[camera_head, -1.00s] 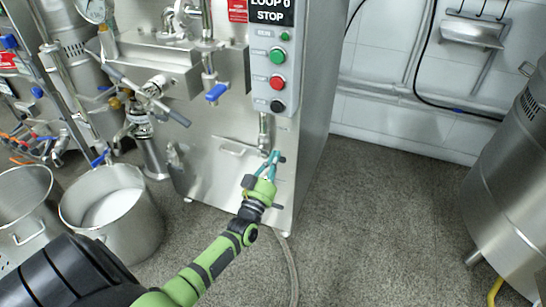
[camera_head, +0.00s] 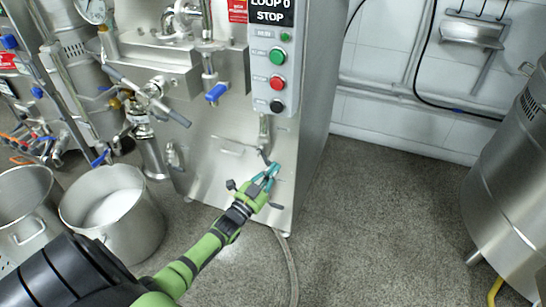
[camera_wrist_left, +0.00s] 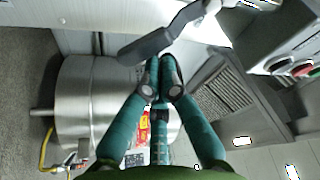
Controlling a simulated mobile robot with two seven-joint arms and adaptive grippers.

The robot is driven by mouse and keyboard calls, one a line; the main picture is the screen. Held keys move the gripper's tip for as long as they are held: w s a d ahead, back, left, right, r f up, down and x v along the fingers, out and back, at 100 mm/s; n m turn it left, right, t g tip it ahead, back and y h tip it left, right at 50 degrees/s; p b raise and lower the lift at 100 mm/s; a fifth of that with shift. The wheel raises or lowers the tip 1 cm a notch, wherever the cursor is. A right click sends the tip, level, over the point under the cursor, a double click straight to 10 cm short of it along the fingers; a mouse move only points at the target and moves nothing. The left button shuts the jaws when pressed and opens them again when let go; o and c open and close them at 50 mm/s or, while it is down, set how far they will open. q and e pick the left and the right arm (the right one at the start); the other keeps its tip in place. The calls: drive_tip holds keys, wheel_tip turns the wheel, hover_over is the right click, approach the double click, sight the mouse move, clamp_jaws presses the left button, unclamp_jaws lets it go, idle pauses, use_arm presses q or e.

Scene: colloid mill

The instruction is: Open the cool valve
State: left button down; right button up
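The cool valve (camera_head: 264,137) is on the lower front of the steel mill cabinet (camera_head: 225,165), below the button panel. Its dark grey lever (camera_head: 265,157) slants down to the right. In the left wrist view the lever (camera_wrist_left: 147,47) crosses just beyond my fingertips. My left gripper (camera_head: 272,169) has teal fingers and sits just below the lever. In the wrist view its fingertips (camera_wrist_left: 162,70) are together with nothing seen between them. They look very near the lever; I cannot tell whether they touch it. My right gripper is not in view.
The button panel (camera_head: 275,75) is above the valve. Steel pots (camera_head: 112,210) stand on the floor at left. A grey hose (camera_head: 290,265) runs down in front of the cabinet. A steel tank (camera_head: 510,185) stands at right, with clear floor (camera_head: 385,215) between.

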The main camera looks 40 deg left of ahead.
use_arm(q)
drive_tip(key=shift+s+a+f+m+g+h+p, duration=0.2)
drive_tip(key=shift+a+f+m+g, duration=0.3)
drive_tip(key=shift+m, duration=1)
drive_tip(key=shift+s+a+f+m+g+h+p, duration=0.25)
drive_tip(key=shift+a+f+m, duration=0.35)
drive_tip(key=shift+m, duration=0.9)
drive_tip(key=shift+w+a+f+m+g+h+p, duration=0.1)
drive_tip(key=shift+a+f+m+g+h, duration=0.3)
drive_tip(key=shift+m, duration=1.1)
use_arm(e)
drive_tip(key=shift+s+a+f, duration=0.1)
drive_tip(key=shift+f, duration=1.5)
use_arm(q)
drive_tip(key=shift+a, duration=0.25)
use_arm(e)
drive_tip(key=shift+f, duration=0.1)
